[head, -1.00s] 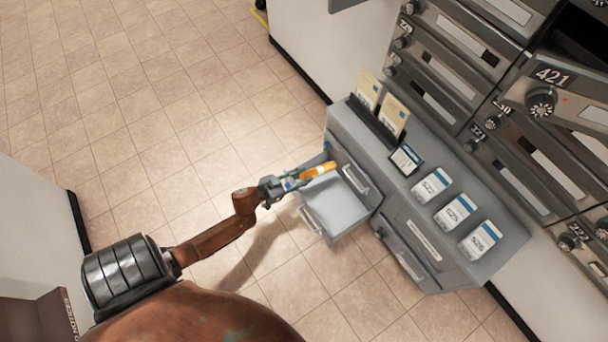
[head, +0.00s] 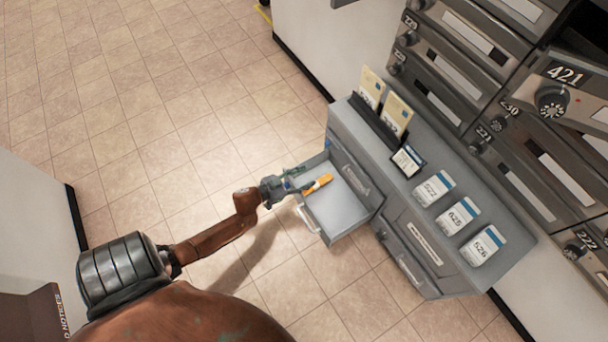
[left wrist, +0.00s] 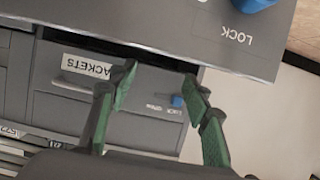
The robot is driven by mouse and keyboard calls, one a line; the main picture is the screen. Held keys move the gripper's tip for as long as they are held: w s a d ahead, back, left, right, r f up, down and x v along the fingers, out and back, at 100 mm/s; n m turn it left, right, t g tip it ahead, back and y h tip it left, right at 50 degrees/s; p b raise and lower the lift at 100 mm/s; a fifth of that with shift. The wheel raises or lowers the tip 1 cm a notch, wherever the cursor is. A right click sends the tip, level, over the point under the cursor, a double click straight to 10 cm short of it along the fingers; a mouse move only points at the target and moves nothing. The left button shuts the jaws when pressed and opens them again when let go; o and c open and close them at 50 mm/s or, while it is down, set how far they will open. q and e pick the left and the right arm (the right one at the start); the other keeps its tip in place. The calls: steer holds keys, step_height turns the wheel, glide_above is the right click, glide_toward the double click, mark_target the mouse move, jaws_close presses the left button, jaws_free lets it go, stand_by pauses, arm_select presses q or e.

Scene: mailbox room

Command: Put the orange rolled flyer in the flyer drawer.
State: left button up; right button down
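The orange rolled flyer (head: 318,185) lies in the pulled-out drawer (head: 345,216) of the grey cabinet, near the drawer's left side in the head view. My left gripper (head: 302,180) is over that side of the drawer, just beside the flyer. In the left wrist view my left gripper (left wrist: 160,80) has its green-padded fingers spread wide with nothing between them. The flyer does not show in that view. My right gripper is not in view.
The grey cabinet (head: 410,225) carries leaflets in a holder (head: 378,122), a small dark-framed card (head: 407,160) and several white numbered cards. Mailboxes (head: 470,75) line the wall behind. Tiled floor (head: 150,120) on the left is clear.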

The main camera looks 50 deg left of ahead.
arm_select(q)
steer(key=d+v, duration=0.1)
steer(key=v, duration=1.1)
steer(key=shift+a, duration=0.45)
